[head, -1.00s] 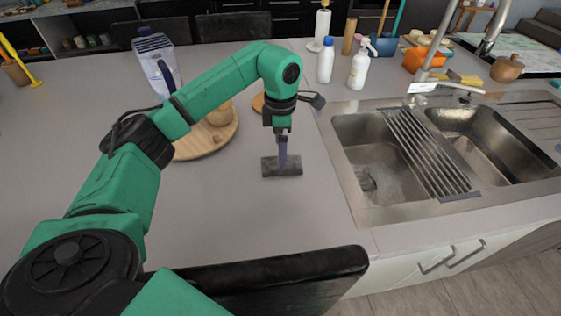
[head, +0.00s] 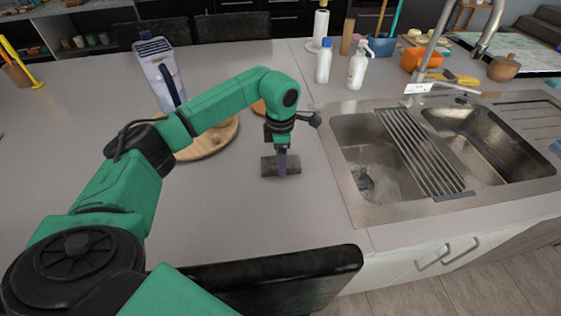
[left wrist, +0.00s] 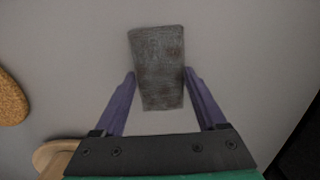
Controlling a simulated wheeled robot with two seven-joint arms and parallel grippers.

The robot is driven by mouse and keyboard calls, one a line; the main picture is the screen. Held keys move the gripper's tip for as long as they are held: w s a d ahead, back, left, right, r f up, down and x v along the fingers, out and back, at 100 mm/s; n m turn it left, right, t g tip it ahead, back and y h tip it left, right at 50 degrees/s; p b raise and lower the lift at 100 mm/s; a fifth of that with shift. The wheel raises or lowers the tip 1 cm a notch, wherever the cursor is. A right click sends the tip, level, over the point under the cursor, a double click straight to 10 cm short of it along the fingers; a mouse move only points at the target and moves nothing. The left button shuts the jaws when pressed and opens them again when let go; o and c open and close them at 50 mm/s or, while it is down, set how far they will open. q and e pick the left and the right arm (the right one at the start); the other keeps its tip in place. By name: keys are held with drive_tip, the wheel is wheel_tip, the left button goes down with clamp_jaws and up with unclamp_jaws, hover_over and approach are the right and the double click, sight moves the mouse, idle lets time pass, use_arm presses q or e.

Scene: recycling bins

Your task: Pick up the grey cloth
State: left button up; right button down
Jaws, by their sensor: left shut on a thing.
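The grey cloth (head: 268,167) is a dark grey roll lying on the counter, left of the sink. It also shows in the left wrist view (left wrist: 158,62). My left gripper (head: 282,166) reaches down to it from above, its purple fingers around the middle of the roll. In the left wrist view the fingers (left wrist: 160,82) stand on either side of the cloth, shut on it near its lower half. The cloth appears at or very near the counter top; I cannot tell whether there is a gap. My right gripper is not in view.
A round wooden board (head: 207,142) lies left of the cloth, partly behind my arm. A sink (head: 345,190) is to the right. The counter in front of the cloth is clear.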

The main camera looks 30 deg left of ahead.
use_arm(q)
wheel_tip(320, 180, up, 20)
drive_tip(key=shift+p, duration=0.35)
drive_tip(key=shift+f, duration=0.15)
